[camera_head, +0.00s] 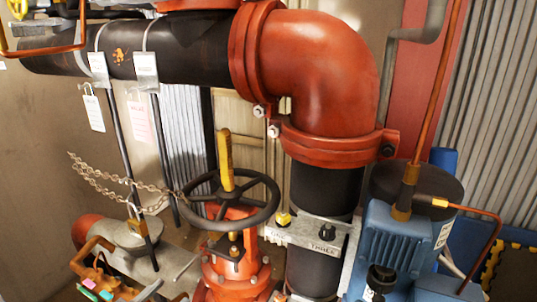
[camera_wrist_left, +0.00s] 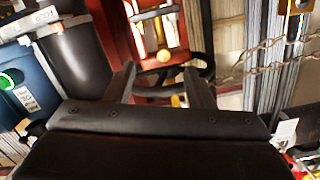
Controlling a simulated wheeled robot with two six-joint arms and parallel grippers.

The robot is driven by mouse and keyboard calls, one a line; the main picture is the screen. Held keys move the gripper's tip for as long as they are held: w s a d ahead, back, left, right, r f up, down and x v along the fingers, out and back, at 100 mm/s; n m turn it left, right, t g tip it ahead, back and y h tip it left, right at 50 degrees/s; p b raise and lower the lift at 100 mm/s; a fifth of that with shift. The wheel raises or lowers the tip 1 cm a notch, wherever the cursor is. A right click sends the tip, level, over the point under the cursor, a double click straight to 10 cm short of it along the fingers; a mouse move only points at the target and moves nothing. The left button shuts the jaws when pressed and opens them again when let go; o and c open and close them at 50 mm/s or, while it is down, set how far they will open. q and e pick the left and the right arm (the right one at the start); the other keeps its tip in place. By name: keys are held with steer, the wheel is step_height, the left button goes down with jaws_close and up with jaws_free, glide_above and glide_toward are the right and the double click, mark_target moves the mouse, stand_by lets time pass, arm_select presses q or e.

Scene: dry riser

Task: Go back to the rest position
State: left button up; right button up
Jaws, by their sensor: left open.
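My left gripper (camera_wrist_left: 160,76) shows in the left wrist view, with two dark fingers spread apart and nothing held between them. The black handwheel (camera_wrist_left: 150,92) shows beyond and partly behind the fingers; whether they touch it I cannot tell. In the head view the handwheel (camera_head: 272,203) sits on a red valve (camera_head: 236,268), with a yellow stem (camera_head: 226,160) standing up through it. I cannot make out my left gripper clearly in the head view. My right gripper does not show.
A thick black pipe (camera_head: 190,50) with a red elbow (camera_head: 310,60) crosses above and turns down behind the valve. A chain (camera_head: 110,182) hangs left of the wheel. A blue motor (camera_head: 390,240) stands at the right. Tags (camera_head: 94,112) hang at upper left.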

arm_select(q)
steer(key=s+a+f+n+g+y, duration=0.4)
steer(key=s+f+g, duration=0.2)
steer(key=s+f, duration=0.35)
steer(key=s+a+f+n+g+y, duration=0.35)
steer(key=s+f+g, duration=0.35)
steer(key=s, duration=0.4)
step_height(320, 180, down, 22)
steer(key=a+r+p, duration=0.1)
steer(key=p, duration=0.3)
steer(key=s+d+f+g+h+p, duration=0.1)
steer(key=s+f+p, duration=0.3)
steer(key=s+f, duration=0.8)
steer(key=s, duration=0.2)
steer(key=shift+s+d+f+g, duration=0.15)
steer(key=shift+s+f+g, duration=0.15)
steer(key=shift+s+f, duration=0.05)
steer(key=shift+n, duration=0.25)
